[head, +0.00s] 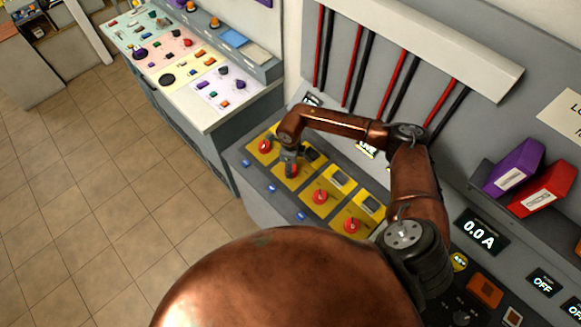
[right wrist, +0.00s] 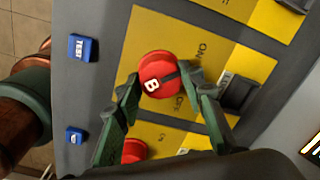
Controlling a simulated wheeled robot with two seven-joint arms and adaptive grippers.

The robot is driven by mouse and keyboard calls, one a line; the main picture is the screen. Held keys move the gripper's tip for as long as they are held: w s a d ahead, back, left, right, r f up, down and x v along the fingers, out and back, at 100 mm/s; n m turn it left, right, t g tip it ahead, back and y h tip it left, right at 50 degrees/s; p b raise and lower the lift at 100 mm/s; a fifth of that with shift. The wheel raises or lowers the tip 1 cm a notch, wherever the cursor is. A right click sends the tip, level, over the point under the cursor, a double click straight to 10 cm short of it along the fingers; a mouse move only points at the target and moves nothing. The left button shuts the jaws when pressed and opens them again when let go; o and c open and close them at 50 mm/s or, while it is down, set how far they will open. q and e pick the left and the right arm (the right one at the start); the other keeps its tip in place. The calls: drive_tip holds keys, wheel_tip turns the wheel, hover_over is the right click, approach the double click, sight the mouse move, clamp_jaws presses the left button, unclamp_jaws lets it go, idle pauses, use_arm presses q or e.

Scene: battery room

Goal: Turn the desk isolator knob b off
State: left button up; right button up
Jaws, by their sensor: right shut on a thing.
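The isolator knob b is a red round knob (right wrist: 152,68) with a white letter B and a dark stripe, on a yellow plate (right wrist: 165,28) printed ON and OFF. In the head view it is the second red knob (head: 292,172) in a row, partly hidden by my right gripper (head: 290,160). In the right wrist view the green fingers of my right gripper (right wrist: 160,84) stand on either side of the knob, shut on it. The dark stripe points toward the ON/OFF lettering; I cannot tell exactly which mark it meets. My left gripper is not in view.
Other red knobs sit close by on yellow plates: one at the far end (head: 265,146) and two nearer (head: 320,197) (head: 351,225). Blue buttons (right wrist: 82,48) line the desk edge. A purple binder (head: 514,167) and a red binder (head: 544,188) stand at right. Tiled floor is open at left.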

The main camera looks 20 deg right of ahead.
drive_tip(key=shift+m, duration=0.4)
drive_tip(key=m+b, duration=0.1)
drive_tip(key=m, duration=0.2)
drive_tip(key=shift+m, duration=0.3)
drive_tip(key=m, duration=0.4)
drive_tip(key=shift+m, duration=0.3)
drive_tip(key=m, duration=0.4)
drive_tip(key=shift+m, duration=0.3)
drive_tip(key=shift+w+m+g, duration=0.1)
drive_tip(key=shift+m+g, duration=0.2)
drive_tip(key=shift+m, duration=1.9)
drive_tip(key=o, duration=1.2)
drive_tip(key=shift+c, duration=0.2)
